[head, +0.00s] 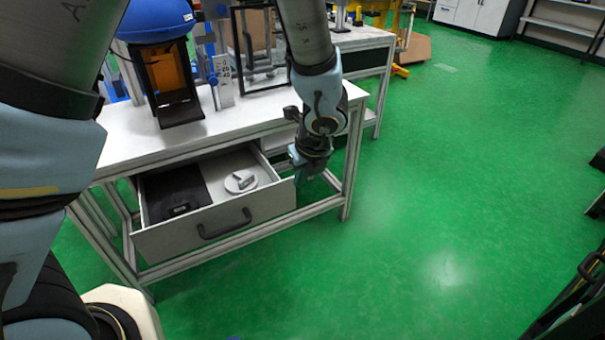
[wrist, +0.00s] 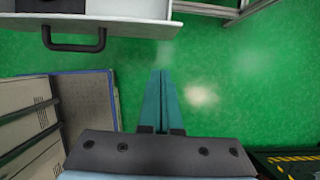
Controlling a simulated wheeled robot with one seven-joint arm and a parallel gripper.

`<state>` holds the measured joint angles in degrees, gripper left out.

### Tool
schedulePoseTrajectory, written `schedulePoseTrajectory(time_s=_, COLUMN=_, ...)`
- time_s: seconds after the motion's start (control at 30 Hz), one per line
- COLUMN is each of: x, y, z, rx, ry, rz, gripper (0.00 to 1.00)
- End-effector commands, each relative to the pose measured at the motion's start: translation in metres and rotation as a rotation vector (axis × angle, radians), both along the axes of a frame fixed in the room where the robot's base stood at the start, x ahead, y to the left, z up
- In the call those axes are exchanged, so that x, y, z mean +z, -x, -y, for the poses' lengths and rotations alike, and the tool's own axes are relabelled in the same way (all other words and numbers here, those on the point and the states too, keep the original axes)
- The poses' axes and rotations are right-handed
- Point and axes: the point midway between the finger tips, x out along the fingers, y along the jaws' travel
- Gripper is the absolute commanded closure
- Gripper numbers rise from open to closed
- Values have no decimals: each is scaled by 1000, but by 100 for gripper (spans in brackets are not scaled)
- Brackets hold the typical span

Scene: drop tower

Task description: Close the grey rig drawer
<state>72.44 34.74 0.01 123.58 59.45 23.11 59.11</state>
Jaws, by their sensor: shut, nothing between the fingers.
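The grey rig drawer (head: 216,228) is pulled out from under the white-topped bench in the head view, with a dark handle (head: 224,224) on its front. A black item (head: 174,192) and a round whitish item (head: 240,182) lie inside it. In the wrist view the drawer front (wrist: 118,28) and its dark handle (wrist: 74,44) show at the upper left. My gripper (wrist: 160,72) is shut and empty, with its fingers to the right of the handle and apart from it. In the head view my gripper (head: 300,176) is by the drawer's right end; its fingertips are hard to make out.
The bench top (head: 235,118) carries a blue-topped machine (head: 155,22) and a black frame. A bench leg (head: 352,160) stands right of the drawer. Cardboard-like panels (wrist: 85,105) lie left of my fingers in the wrist view. Green floor (head: 430,200) is open to the right.

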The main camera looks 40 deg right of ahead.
Motion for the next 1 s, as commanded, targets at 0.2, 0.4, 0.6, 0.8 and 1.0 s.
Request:
schedulePoseTrajectory(time_s=0.2, x=-47, y=-17, z=1, rx=1, ry=-3, rz=-1, gripper=100)
schedulePoseTrajectory(time_s=0.4, x=-52, y=-44, z=4, rx=7, ry=2, rz=0, gripper=100)
schedulePoseTrajectory(time_s=0.6, x=-53, y=-59, z=7, rx=5, ry=1, rz=0, gripper=100)
schedulePoseTrajectory(time_s=0.8, x=-54, y=-62, z=7, rx=4, ry=1, rz=0, gripper=100)
schedulePoseTrajectory(time_s=1.0, x=-54, y=-62, z=7, rx=4, ry=1, rz=0, gripper=100)
